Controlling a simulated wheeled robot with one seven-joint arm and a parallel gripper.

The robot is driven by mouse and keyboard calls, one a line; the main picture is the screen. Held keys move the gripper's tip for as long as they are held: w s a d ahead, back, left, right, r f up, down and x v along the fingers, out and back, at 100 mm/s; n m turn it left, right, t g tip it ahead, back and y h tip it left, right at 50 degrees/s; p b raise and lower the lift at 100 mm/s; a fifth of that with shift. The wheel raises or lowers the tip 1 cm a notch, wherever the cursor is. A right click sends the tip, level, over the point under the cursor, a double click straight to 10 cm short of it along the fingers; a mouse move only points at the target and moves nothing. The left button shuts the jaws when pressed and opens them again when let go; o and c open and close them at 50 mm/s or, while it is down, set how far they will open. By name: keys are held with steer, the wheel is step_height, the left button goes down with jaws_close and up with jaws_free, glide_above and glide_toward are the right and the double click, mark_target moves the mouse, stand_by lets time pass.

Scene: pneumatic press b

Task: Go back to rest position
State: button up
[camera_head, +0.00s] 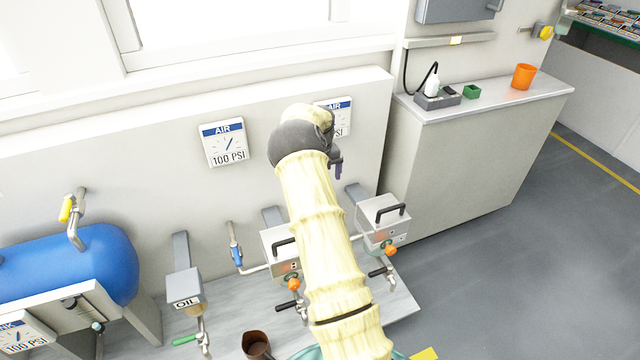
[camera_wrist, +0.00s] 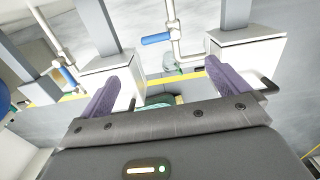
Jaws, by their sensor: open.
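My arm (camera_head: 322,240) rises through the middle of the head view in a pale cover, bent at a dark joint in front of the wall. Beyond the fingers are white boxes (camera_wrist: 245,50) on grey posts and a pipe with a blue-handled valve (camera_wrist: 157,39).
A blue tank (camera_head: 95,262), an oil unit (camera_head: 186,290) and a brown cup (camera_head: 256,345) are to the left. A counter (camera_head: 470,112) holds an orange cup (camera_head: 523,77). The floor at right is clear.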

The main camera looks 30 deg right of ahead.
stand_by(0.5)
steer(key=s+a+r+n+t, duration=0.1)
steer(key=s+a+r+n, duration=0.45)
steer(key=a+n, duration=0.35)
steer(key=s+a+r+n, duration=0.4)
steer(key=s+a+n, duration=0.25)
steer(key=n, duration=0.35)
steer(key=s+a+r+n+t, duration=0.1)
steer(key=s+a+n, duration=0.5)
steer(key=s+n, duration=0.25)
steer(key=s+a+r+n+t, duration=0.1)
steer(key=s+a+n, duration=0.4)
steer(key=s+n, duration=0.4)
step_height(320, 180, up, 26)
steer(key=n+p, duration=0.1)
steer(key=p, duration=2.5)
steer(key=shift+w+a, duration=0.15)
steer(key=shift+w, duration=0.2)
